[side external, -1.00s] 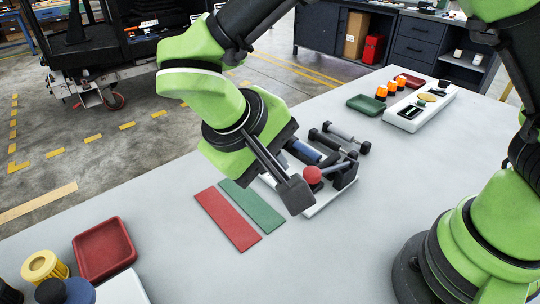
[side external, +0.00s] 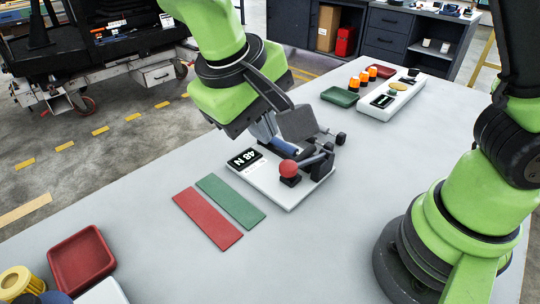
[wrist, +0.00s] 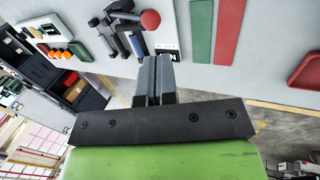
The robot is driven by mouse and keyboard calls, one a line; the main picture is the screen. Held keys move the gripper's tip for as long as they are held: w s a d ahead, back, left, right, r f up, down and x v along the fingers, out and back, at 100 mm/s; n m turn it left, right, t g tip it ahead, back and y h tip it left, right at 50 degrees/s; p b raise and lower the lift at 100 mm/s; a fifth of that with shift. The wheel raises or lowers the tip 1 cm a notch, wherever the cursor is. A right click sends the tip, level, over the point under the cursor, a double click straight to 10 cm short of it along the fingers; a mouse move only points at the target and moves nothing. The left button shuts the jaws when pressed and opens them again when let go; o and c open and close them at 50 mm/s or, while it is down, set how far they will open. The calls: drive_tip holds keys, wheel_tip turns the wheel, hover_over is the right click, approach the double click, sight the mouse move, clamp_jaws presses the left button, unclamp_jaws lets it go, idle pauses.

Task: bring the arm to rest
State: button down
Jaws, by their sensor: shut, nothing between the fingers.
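My gripper (side external: 266,132) points down above the white device (side external: 256,180) on the table. In the wrist view its two grey fingers (wrist: 153,66) are together with nothing between them. The device has a lever with a red ball (side external: 289,168), dark bars and a small black display (side external: 245,158) with a white reading. The fingers overlap the back of the device in the side view; I cannot tell the gap between them. The red ball also shows in the wrist view (wrist: 150,19).
A red strip (side external: 207,218) and a green strip (side external: 231,201) lie left of the device. A red tray (side external: 80,260) is at the front left. The front middle is clear.

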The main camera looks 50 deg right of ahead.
drive_tip(key=s+d+r+m+t+y, duration=0.3)
drive_tip(key=s+d+r+t+y, duration=0.3)
drive_tip(key=s+d+r, duration=0.3)
drive_tip(key=shift+s+d+r+t, duration=0.3)
drive_tip(key=shift+s+d+t, duration=0.45)
drive_tip(key=shift+s, duration=0.25)
